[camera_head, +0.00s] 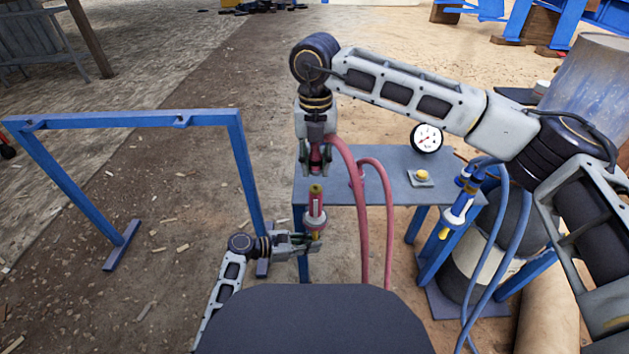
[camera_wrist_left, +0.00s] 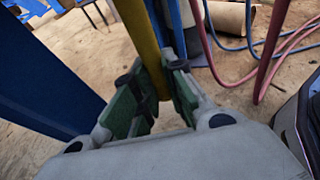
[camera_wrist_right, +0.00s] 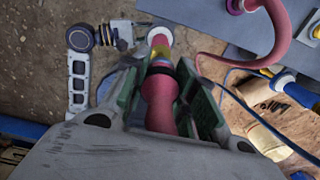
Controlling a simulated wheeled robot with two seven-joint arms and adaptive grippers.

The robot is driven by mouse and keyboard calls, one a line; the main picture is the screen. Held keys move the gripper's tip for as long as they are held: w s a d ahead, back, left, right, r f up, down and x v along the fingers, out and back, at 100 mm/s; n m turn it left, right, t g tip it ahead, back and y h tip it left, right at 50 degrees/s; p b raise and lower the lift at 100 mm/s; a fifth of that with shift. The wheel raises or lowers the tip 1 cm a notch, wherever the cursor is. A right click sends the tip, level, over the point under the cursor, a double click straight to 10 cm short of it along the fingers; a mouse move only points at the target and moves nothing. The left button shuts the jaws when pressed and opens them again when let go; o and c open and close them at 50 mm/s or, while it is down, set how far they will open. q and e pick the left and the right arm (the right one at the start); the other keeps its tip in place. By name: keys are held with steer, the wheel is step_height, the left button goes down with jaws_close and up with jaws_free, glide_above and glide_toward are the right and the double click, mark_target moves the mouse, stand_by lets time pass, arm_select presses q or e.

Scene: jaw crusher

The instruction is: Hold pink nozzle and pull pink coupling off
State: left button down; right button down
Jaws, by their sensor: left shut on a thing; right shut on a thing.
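The pink nozzle (camera_head: 315,212) stands upright at the table's left edge, with an olive-yellow top and a pale collar. My left gripper (camera_head: 312,244) is shut around its lower end; the left wrist view shows a yellow shaft (camera_wrist_left: 142,38) between the green pads. My right gripper (camera_head: 317,163) is above the nozzle, shut on the pink coupling (camera_wrist_right: 160,100). In the head view, a small gap shows between the coupling and the nozzle's top. In the right wrist view they line up, and the pads hide part of the coupling.
A pink hose (camera_head: 350,170) loops from the coupling down past the grey table (camera_head: 390,182). A gauge (camera_head: 427,138), a yellow button (camera_head: 422,177) and a blue nozzle with hoses (camera_head: 460,205) are to the right. A blue frame (camera_head: 240,165) stands left.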

stand_by(0.5)
arm_select(q)
steer(key=c, duration=1.4)
jaws_free()
steer(key=shift+a, duration=0.15)
steer(key=v, duration=1.1)
steer(key=shift+s+a+r, duration=0.2)
steer(key=shift+a, duration=0.1)
